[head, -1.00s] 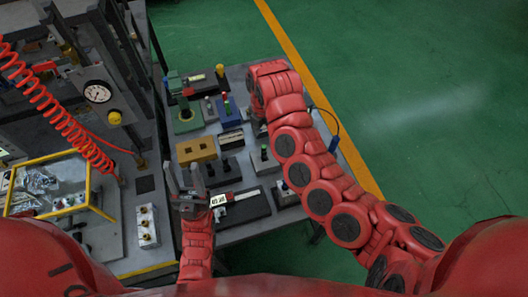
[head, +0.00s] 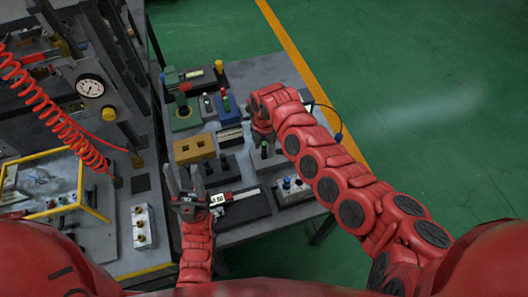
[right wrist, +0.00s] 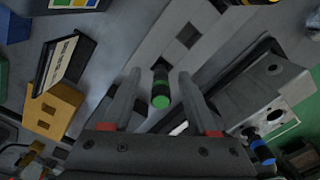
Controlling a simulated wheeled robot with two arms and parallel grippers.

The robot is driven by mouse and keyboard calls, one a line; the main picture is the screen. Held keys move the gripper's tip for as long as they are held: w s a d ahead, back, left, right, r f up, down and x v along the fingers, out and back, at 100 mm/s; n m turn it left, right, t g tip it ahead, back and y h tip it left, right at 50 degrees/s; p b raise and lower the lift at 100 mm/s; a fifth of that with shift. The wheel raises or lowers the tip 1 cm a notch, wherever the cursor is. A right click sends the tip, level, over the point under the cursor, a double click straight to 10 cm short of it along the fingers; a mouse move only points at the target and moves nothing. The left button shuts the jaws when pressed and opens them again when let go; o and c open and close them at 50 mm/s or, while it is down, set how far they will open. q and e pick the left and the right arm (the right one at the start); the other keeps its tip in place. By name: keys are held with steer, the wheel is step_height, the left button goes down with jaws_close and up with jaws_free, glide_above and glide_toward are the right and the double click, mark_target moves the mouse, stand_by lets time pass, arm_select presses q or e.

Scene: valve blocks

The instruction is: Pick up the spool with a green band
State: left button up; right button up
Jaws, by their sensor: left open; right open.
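The spool with a green band (right wrist: 160,88) is a dark cylinder with green bands and a green end, standing in the middle of the right wrist view. In the head view its green part (head: 263,146) shows just below my right gripper (head: 262,133), which is mostly hidden by its own arm. In the right wrist view my right gripper (right wrist: 160,76) is open, one finger on each side of the spool, with gaps visible. I cannot tell how deep the spool is between them. My left gripper (head: 186,178) is open and empty over the near left of the table.
A yellow block with two holes (head: 193,148) stands left of the spool. A grey block with blue-banded pieces (head: 292,189) is to its lower right. A black block with calipers (head: 240,206) lies in front. A green fixture (head: 185,115) is farther back.

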steer(key=shift+s+f, duration=0.1)
steer(key=shift+f, duration=0.75)
jaws_close()
